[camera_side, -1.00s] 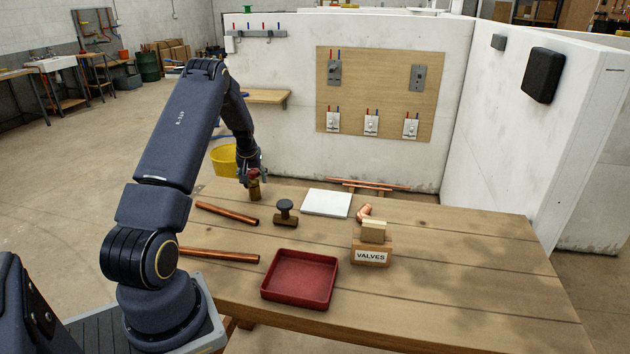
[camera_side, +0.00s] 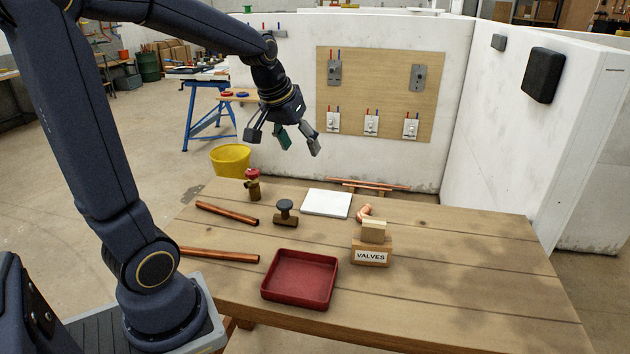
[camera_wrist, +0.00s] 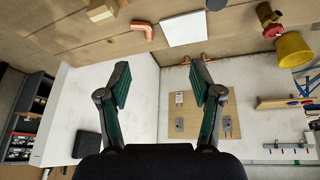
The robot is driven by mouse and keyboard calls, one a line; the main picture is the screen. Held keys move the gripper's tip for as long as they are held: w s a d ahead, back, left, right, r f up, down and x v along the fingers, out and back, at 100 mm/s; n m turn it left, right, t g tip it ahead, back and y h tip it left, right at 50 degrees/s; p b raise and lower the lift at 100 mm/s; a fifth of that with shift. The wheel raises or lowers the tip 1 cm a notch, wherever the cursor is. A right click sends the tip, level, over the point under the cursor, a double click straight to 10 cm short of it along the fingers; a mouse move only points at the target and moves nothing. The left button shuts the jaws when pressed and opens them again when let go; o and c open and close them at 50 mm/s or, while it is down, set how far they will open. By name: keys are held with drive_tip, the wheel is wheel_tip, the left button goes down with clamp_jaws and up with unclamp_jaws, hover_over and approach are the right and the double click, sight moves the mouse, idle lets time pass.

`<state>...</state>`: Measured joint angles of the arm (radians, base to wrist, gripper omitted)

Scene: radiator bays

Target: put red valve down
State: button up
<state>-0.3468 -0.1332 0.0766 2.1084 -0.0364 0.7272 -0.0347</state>
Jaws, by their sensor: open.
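The red valve (camera_side: 253,184), a brass body with a red round handle, stands upright on the wooden table (camera_side: 440,280) near its far left edge. In the wrist view the red valve (camera_wrist: 268,20) shows at the top right, apart from the fingers. My gripper (camera_side: 293,146) is open and empty, raised well above the table, up and to the right of the valve. In the wrist view my gripper (camera_wrist: 160,82) has its two green-padded fingers spread wide with nothing between them.
A dark-handled valve (camera_side: 285,212), copper pipes (camera_side: 227,213), a white plate (camera_side: 327,203), a copper elbow (camera_side: 364,212), a block labelled VALVES (camera_side: 371,256) and an empty red tray (camera_side: 300,278) are on the table. A yellow bucket (camera_side: 230,160) stands behind. The table's right side is clear.

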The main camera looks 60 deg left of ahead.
drive_tip(key=s+d+m+t+h, duration=0.1)
drive_tip(key=s+d+m, duration=0.4)
drive_tip(key=s+d, duration=0.8)
drive_tip(key=shift+d+m+h, duration=0.3)
drive_tip(key=shift+d+h, duration=0.1)
drive_tip(key=shift+d, duration=0.35)
drive_tip(key=shift+s+r, duration=0.1)
